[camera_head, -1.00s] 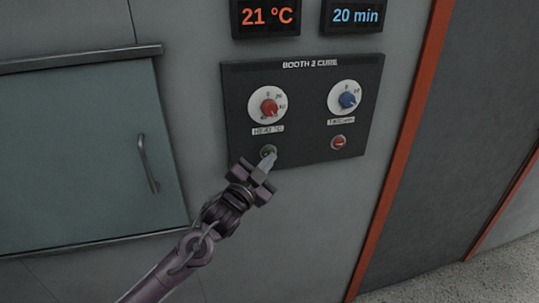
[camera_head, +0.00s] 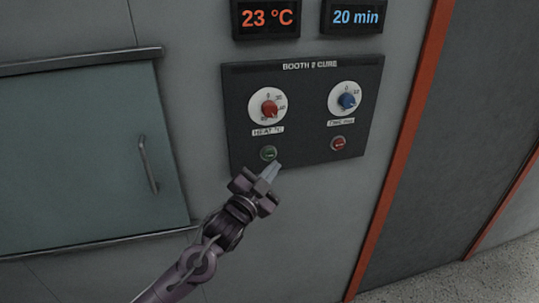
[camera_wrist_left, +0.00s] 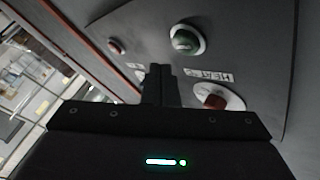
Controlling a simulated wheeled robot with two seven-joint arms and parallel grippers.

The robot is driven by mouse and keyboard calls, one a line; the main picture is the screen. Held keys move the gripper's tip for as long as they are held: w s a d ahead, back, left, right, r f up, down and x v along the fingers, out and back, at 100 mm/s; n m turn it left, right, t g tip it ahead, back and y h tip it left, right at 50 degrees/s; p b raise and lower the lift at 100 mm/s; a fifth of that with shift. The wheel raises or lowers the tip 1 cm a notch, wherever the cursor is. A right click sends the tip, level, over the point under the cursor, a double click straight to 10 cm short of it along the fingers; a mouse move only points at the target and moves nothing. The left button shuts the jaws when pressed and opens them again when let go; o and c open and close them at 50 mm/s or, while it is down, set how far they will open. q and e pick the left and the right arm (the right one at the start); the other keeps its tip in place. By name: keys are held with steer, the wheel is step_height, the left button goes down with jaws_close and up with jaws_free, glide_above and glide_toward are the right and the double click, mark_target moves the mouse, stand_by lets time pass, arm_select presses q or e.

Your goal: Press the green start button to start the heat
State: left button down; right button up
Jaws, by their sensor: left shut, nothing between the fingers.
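The green start button (camera_head: 268,153) is at the lower left of the dark panel marked BOOTH 2 CURE (camera_head: 300,120). It also shows in the left wrist view (camera_wrist_left: 187,40), beyond the fingers. My left gripper (camera_head: 272,170) is shut and empty. Its fingertips are just below and right of the button in the head view, apart from it. The heat dial with a red knob (camera_head: 269,108) is above the button. The temperature display (camera_head: 266,17) reads 23 °C. My right gripper is in neither view.
A blue time dial (camera_head: 348,100) and a red button (camera_head: 338,143) are on the panel's right side. The time display (camera_head: 355,16) reads 20 min. A closed door with a handle (camera_head: 148,164) is at the left. An orange strip (camera_head: 402,150) runs down the right.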

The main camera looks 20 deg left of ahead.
arm_select(q)
steer(key=shift+s+d, duration=0.5)
steer(key=shift+s, duration=0.25)
steer(key=shift+s+d, duration=0.5)
steer(key=shift+s, duration=0.2)
